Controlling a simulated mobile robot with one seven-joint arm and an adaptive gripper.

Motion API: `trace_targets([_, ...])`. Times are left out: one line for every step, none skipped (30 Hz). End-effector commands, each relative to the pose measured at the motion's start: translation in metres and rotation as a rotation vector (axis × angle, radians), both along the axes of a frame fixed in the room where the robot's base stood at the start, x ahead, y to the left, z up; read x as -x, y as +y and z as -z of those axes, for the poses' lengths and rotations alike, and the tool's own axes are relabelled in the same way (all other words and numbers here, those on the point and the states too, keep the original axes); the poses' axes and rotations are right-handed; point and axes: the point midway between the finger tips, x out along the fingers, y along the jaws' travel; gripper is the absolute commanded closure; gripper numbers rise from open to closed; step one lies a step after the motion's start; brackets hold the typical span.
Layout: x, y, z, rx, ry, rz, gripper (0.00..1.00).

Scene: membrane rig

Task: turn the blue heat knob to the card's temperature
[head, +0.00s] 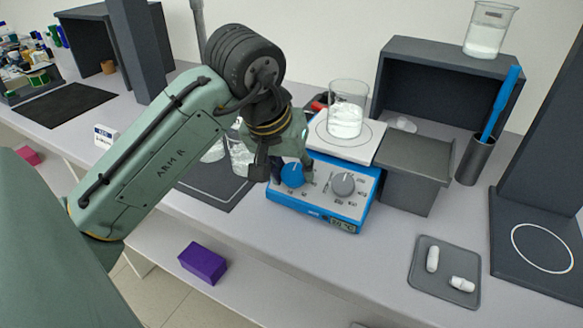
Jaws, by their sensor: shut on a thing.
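The blue heat knob (292,178) is on the left of the sloped front panel of a blue hotplate (318,205). My gripper (291,170) reaches down from above, with its fingers on either side of the knob, shut on it. The fingers hide parts of the knob's sides and its scale. A grey knob (343,184) sits to its right. A small display (343,225) on the front edge shows a reading in °C, too small to read surely. A small white card (105,136) with blue print stands at the left; its text is unreadable here.
A glass beaker (347,115) with white contents stands on the hotplate's white top. Another beaker (488,30) stands on the dark shelf (440,57). A grey box (415,165), a pen cup (474,160) and a tray (445,290) with two white bars are to the right.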

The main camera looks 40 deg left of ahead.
Motion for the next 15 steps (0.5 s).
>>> trace_targets([0.0,0.0001,-0.0002,-0.001,0.0,0.0,0.91])
trace_targets([0.0,0.0001,-0.0002,-0.001,0.0,0.001,0.91])
trace_targets([0.0,0.0,-0.0001,-0.002,0.001,0.003,0.91])
trace_targets([-0.0002,0.0,-0.0002,-0.004,0.0,0.006,0.91])
trace_targets([-0.0002,0.0,-0.0001,-0.006,0.0,0.009,0.91])
trace_targets([-0.0002,-0.0001,-0.0001,-0.01,0.001,0.016,0.91])
trace_targets([-0.0003,-0.0002,-0.0001,-0.015,0.003,0.023,0.91])
trace_targets([-0.0004,-0.0003,0.0,-0.019,0.003,0.031,0.91])
trace_targets([-0.0004,-0.0005,-0.0001,-0.027,0.005,0.043,0.91])
trace_targets([-0.0006,-0.0006,0.0,-0.033,0.007,0.054,0.91])
trace_targets([-0.0005,-0.0008,0.0001,-0.042,0.009,0.067,0.91])
trace_targets([-0.0008,-0.0009,0.0003,-0.054,0.011,0.085,0.91])
trace_targets([-0.0011,-0.0011,0.0003,-0.064,0.013,0.101,0.91])
trace_targets([-0.0009,-0.0012,0.0003,-0.074,0.016,0.118,0.91])
trace_targets([-0.0011,-0.0015,0.0003,-0.09,0.02,0.143,0.91])
